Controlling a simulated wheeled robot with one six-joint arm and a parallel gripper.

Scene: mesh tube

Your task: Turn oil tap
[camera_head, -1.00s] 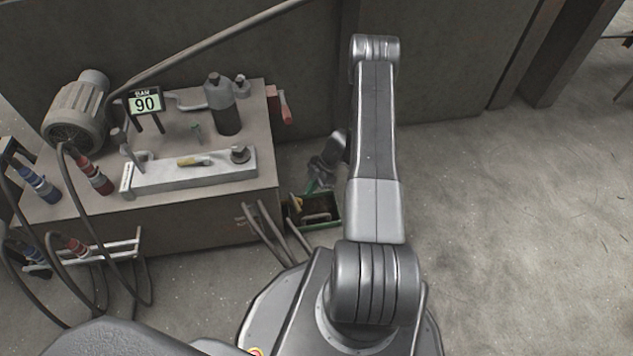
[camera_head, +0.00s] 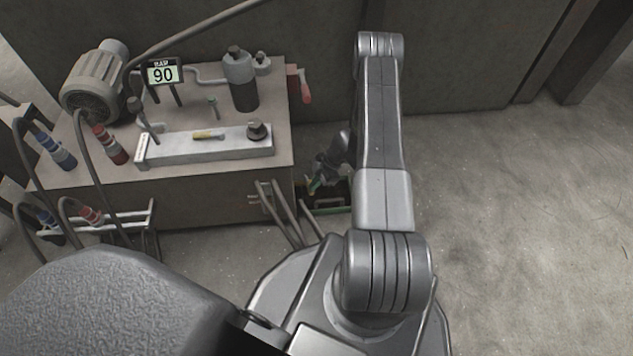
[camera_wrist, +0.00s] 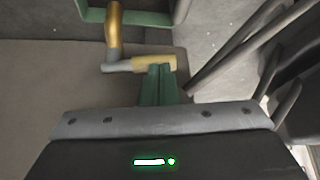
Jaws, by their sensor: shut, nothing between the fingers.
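The oil tap (camera_wrist: 116,27) shows in the wrist view as a brass-coloured pipe. A short grey lever with a yellow sleeve (camera_wrist: 150,64) sits at its lower end, beside the side wall of the bench. My gripper (camera_wrist: 158,72) is shut, its green fingers side by side with nothing between them. The fingertips overlap the yellow sleeve in the picture; I cannot tell whether they touch it. In the head view my gripper (camera_head: 314,185) is low by the bench's right side, partly behind my arm. The tap cannot be made out there.
The bench (camera_head: 225,185) carries a motor (camera_head: 97,85), a display reading 90 (camera_head: 163,74) and a dark bottle (camera_head: 240,80). A red handle (camera_head: 305,88) sticks out at its right end. Hoses (camera_head: 283,215) and a green-rimmed crate (camera_head: 330,210) are close by. The floor at right is clear.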

